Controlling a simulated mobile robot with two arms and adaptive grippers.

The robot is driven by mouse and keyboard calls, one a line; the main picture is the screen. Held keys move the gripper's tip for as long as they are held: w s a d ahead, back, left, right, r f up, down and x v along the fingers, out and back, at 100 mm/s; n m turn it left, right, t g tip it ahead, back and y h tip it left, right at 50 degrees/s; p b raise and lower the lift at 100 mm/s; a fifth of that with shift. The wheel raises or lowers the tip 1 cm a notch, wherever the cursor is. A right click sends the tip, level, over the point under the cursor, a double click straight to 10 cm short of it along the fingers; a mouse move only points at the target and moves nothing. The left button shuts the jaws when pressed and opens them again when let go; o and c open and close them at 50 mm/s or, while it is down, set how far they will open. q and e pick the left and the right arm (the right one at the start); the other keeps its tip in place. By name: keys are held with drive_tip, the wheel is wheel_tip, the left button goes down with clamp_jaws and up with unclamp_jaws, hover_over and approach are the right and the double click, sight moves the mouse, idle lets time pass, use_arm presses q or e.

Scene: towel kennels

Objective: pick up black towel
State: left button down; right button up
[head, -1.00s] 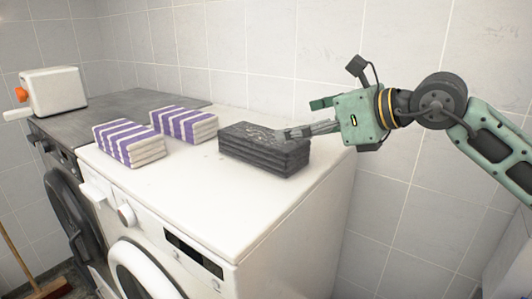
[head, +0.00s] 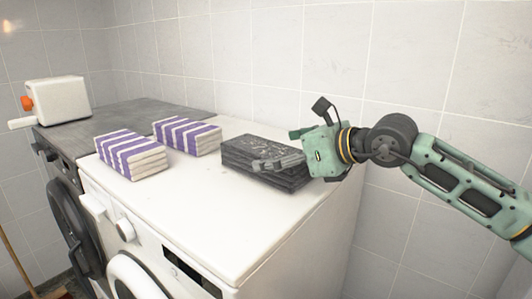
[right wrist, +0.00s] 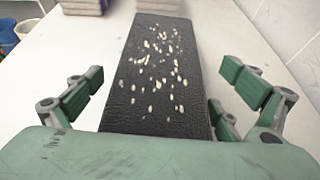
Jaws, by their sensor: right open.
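The black towel (head: 252,156) is a folded, layered stack with pale flecks on top. It lies on the white washing machine top near the back right. It also shows in the right wrist view (right wrist: 152,75), running away from the gripper between its fingers. In the right wrist view the fingers (right wrist: 168,92) stand on either side of the towel, with nothing gripped. My left gripper is not in view.
Two purple-and-white striped folded towels (head: 131,155) (head: 187,136) lie left of the black towel. A white box-like device with an orange knob (head: 56,98) stands on the dark machine (head: 130,112) at the left. The tiled wall (head: 330,60) is close behind. The front of the white top (head: 190,210) is clear.

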drive_tip(key=shift+w+a+f, duration=0.2)
drive_tip(key=shift+w+a, duration=0.05)
drive_tip(key=shift+a, duration=0.1)
drive_tip(key=shift+c, duration=0.3)
drive_tip(key=shift+s, duration=0.1)
drive_tip(key=c, duration=1.1)
drive_tip(key=shift+d, duration=0.1)
drive_tip(key=shift+c, duration=0.7)
drive_tip(key=shift+r, duration=0.1)
